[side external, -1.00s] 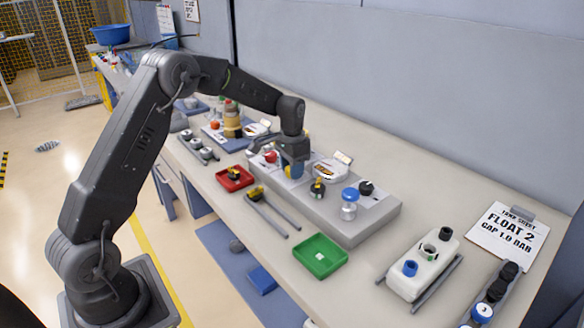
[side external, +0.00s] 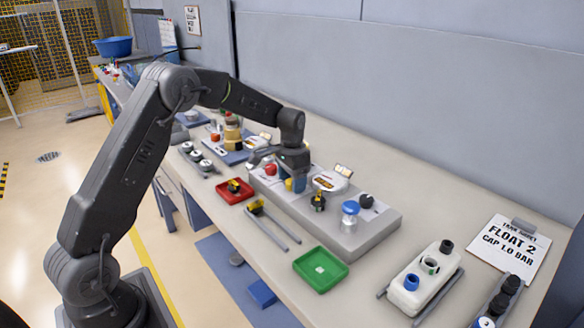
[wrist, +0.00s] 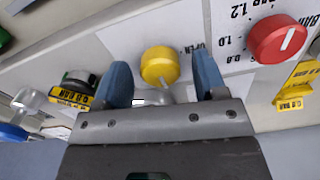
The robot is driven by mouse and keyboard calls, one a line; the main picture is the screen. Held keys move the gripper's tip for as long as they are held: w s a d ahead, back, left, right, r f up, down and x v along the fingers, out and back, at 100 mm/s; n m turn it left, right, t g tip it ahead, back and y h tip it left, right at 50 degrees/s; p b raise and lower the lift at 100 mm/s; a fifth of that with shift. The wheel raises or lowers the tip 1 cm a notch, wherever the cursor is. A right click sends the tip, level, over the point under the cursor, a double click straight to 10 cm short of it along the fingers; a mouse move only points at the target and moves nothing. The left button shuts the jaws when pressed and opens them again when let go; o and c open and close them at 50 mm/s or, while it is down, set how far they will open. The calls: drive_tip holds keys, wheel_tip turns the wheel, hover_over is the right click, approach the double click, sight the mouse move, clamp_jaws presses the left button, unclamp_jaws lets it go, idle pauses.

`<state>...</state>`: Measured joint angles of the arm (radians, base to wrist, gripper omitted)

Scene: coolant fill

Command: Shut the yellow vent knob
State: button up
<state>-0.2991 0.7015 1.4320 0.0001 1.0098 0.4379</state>
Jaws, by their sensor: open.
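My gripper (wrist: 165,85) is open, with one blue finger on each side of the knob and visible gaps between. In the side external view my gripper (side external: 297,180) is low over the panel block, and a bit of the yellow knob (side external: 288,184) shows beside it. Printed lettering beside the knob is partly hidden by the right finger.
A red knob (wrist: 277,38) with a printed scale stands to the right. A dark fitting with a yellow tag (wrist: 72,92) is at the left. A gauge (side external: 329,181), a blue-capped jar (side external: 350,216) and a black knob (side external: 366,201) share the block. A green tray (side external: 320,270) lies in front.

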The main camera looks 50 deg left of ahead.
wheel_tip(320, 180, up, 14)
drive_tip(key=shift+f, duration=0.2)
idle(0.4)
drive_tip(key=s+d+r+t, duration=0.2)
drive_tip(key=s+d+r, duration=0.25)
drive_tip(key=s, duration=0.35)
drive_tip(key=s+d+r+t, duration=0.1)
drive_tip(key=s+d+r, duration=0.2)
drive_tip(key=s+d, duration=0.35)
drive_tip(key=s+d+f+t, duration=0.1)
drive_tip(key=s+d+f, duration=0.1)
drive_tip(key=s, duration=0.5)
drive_tip(key=s+d+f+n+t, duration=0.1)
drive_tip(key=s+d+f, duration=0.1)
drive_tip(key=s, duration=0.6)
drive_tip(key=shift+s+d+f+n+t, duration=0.2)
drive_tip(key=shift+s+f+n+t, duration=0.05)
drive_tip(key=shift+s+n+t, duration=0.05)
